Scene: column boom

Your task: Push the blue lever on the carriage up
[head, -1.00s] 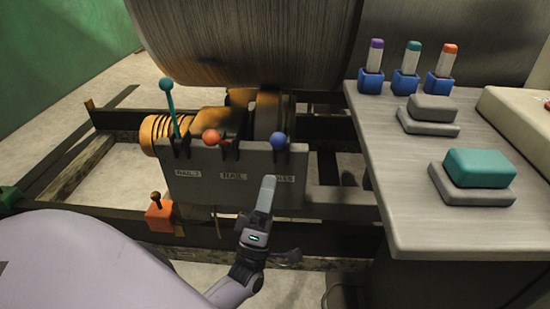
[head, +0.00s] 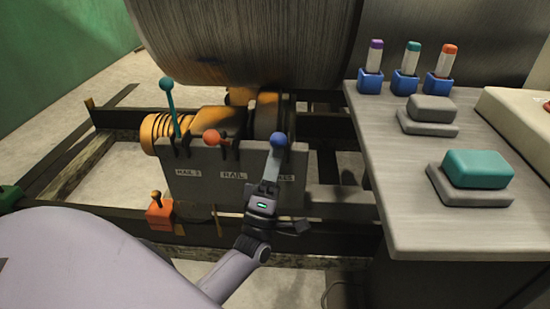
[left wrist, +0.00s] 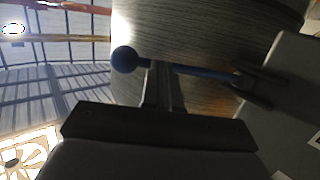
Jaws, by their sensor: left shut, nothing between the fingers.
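The blue lever (head: 279,139) stands at the right end of the grey carriage panel (head: 205,168), its round knob pointing towards me. In the left wrist view the blue lever (left wrist: 124,59) lies across the picture, knob at left, its rod running right to a dark bracket. My left gripper (head: 275,157) is shut and empty, its fingertips just under the knob in the head view. In the left wrist view its fingertips (left wrist: 160,66) meet the rod close beside the knob; I cannot tell whether they touch. The right gripper is not in view.
A teal lever (head: 170,105) and a red-knobbed lever (head: 212,137) stand left on the same panel. A small orange box (head: 159,215) with a lever sits lower left. A grey table (head: 410,195) with blocks is at right. A large drum (head: 245,45) is behind.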

